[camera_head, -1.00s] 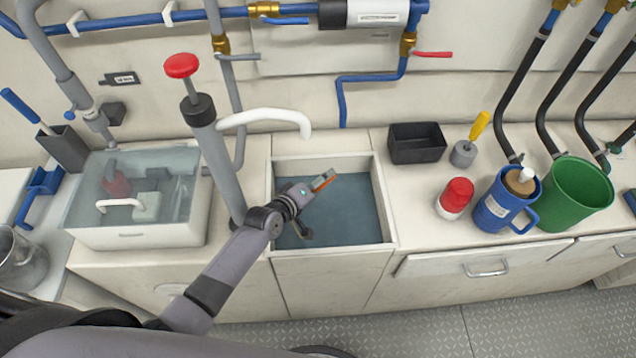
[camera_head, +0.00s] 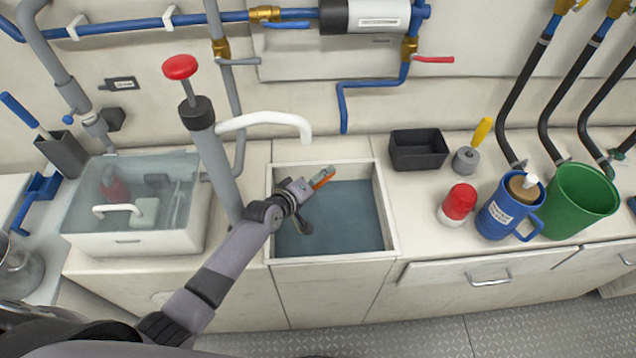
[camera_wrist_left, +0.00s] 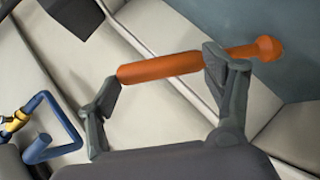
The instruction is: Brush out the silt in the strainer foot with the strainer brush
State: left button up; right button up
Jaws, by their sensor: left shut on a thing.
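My left gripper (camera_head: 308,187) is over the left part of an open square well (camera_head: 391,225) with blue-grey water or floor in it. It is shut on an orange rod-like handle (camera_head: 323,178). In the left wrist view the orange handle (camera_wrist_left: 160,68) spans between the two fingers and passes behind the right one, ending in a rounded knob. No bristles show, so I cannot tell if this is the strainer brush. I cannot make out the strainer foot or any silt. My right gripper is not in view.
A grey pump tube with a red knob (camera_head: 180,67) and white spout (camera_head: 265,119) stands left of the well. A clear-lidded box (camera_head: 140,242) is further left. Right are a black tray (camera_head: 418,150), red-capped jar (camera_head: 459,200), blue jug (camera_head: 508,207) and green bucket (camera_head: 578,202).

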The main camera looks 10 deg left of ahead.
pick_arm(q)
jog(key=shift+s+f, duration=0.1)
jog(key=shift+s, duration=0.05)
jog(key=shift+s+d+p, duration=0.25)
jog(key=shift+s+p, duration=0.3)
jog(key=shift+s, duration=0.2)
jog(key=shift+s+d+p, duration=0.25)
jog(key=shift+s+p, duration=0.3)
jog(key=shift+s, duration=0.2)
notch_tip(320, 180, up, 9)
jog(key=p, duration=0.8)
jog(key=shift+p, duration=0.4)
jog(key=shift+w, duration=0.1)
